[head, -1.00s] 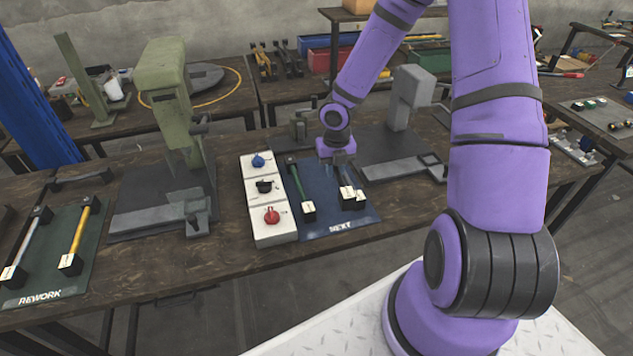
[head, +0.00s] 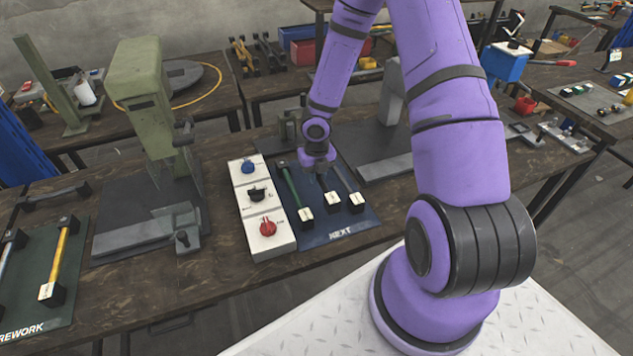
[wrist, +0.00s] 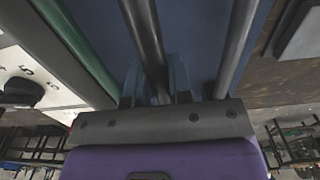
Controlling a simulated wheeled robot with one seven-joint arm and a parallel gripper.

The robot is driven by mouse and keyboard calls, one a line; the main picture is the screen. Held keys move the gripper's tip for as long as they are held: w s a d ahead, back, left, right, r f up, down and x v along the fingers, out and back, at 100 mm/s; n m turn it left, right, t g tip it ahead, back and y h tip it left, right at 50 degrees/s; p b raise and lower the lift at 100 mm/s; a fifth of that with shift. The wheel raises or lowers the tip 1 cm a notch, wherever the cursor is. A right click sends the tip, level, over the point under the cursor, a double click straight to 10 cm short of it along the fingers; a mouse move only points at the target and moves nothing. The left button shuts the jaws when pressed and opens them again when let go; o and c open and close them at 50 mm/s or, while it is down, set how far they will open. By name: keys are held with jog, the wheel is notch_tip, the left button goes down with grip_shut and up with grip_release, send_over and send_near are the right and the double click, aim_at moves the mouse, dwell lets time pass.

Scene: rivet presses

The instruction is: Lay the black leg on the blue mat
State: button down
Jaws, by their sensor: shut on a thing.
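The blue mat (head: 312,236), lettered NEXT, lies on the workbench. My gripper (head: 320,175) is above its middle, shut on the black leg. That leg's dark end block with a white label (head: 330,203) shows in front of the gripper. In the wrist view the black leg (wrist: 146,35) runs between my fingers (wrist: 155,88), over the blue mat (wrist: 195,30). The leg is level or nearly so, between a green leg (head: 291,188) on the left and a grey leg (head: 346,180) on the right. I cannot tell whether it touches the mat.
A white control box (head: 268,238) with blue, black and red knobs stands against the mat's left side. A green press (head: 140,90) is further left. A green REWORK mat (head: 65,305) holds a yellow leg (head: 60,255). A grey press (head: 392,95) stands at the right.

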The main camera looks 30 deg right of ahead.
aim_at(317, 189)
jog(key=shift+f, duration=1.6)
jog(key=c, duration=1)
grip_release()
jog(key=shift+f, duration=0.15)
jog(key=shift+c, duration=0.2)
